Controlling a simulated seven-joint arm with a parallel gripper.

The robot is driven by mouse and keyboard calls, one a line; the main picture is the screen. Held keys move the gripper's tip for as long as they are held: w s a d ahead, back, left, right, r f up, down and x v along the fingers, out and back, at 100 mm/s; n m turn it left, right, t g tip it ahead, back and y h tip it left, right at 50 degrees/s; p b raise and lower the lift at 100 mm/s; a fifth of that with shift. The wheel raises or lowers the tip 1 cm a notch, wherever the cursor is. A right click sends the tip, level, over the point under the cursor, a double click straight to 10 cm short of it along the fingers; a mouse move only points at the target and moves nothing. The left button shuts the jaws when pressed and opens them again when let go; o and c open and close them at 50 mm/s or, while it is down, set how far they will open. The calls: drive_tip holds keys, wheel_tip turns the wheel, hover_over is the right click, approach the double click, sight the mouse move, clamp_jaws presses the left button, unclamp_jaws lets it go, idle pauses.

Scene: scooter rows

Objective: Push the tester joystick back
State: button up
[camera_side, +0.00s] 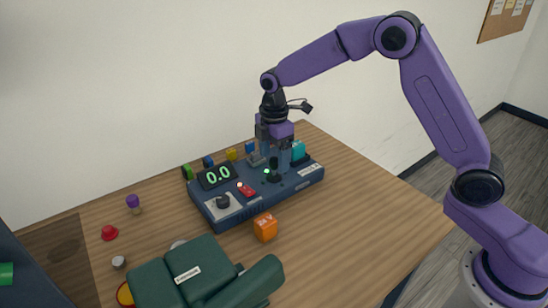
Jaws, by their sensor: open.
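The tester is a dark blue box (218,215) on the wooden table, with a lit display (217,176) reading "0.0". On its top are a black knob (223,201) on a pale plate, a red switch (246,189), and a small black stick (274,173) that looks like the joystick. My gripper (277,164) points down over the right part of the tester, open, with its fingers at the joystick. I cannot tell whether they touch it. The fingers partly hide the joystick and the panel behind it.
An orange cube (265,227) stands in front of the tester. A dark green case or seat (190,278) fills the front. A purple-topped piece (133,203) and a red piece (109,232) lie at left. Coloured blocks stand behind the tester; a teal block (298,150) is close right of my gripper. The table's right side is clear.

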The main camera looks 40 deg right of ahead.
sight(274, 158)
drive_tip(key=shift+s, duration=1.95)
idle(0.7)
drive_tip(key=shift+w, duration=1.95)
drive_tip(key=shift+r, duration=3.5)
